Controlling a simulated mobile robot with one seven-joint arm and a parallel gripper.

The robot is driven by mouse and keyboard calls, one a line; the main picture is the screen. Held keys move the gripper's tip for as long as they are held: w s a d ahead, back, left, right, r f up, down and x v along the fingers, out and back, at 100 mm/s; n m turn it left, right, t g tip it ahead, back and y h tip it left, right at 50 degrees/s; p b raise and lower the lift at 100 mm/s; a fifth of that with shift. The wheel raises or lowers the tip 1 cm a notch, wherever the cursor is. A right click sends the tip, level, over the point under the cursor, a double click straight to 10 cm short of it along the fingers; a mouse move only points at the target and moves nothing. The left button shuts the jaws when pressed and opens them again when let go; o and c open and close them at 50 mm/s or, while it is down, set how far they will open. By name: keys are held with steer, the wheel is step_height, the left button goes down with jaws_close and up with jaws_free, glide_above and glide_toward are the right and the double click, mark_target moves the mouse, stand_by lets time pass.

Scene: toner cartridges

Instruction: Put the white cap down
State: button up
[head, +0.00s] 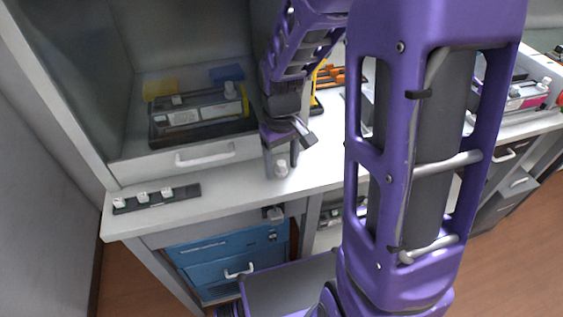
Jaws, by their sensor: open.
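A white cap (281,170) stands on the white bench top near its front edge. My gripper (281,168) points down over it, with one finger on its left side and the other above and to its right. The jaws are open, and the cap shows between and just below the fingertips. I cannot tell whether a finger still touches it. Several other white caps (143,197) sit in a dark strip holder (185,193) at the bench's left end.
The glass-fronted cabinet (185,158) stands behind the bench's left part. Yellow (160,88) and blue (227,72) pieces lie inside it. Blue drawers (232,255) are below. A pink-marked cartridge (522,101) is at far right. Bench top between strip and gripper is clear.

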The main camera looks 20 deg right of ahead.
mark_target(282, 163)
step_height(282, 163, up, 12)
steer(key=p, duration=0.2)
steer(key=shift+r, duration=0.15)
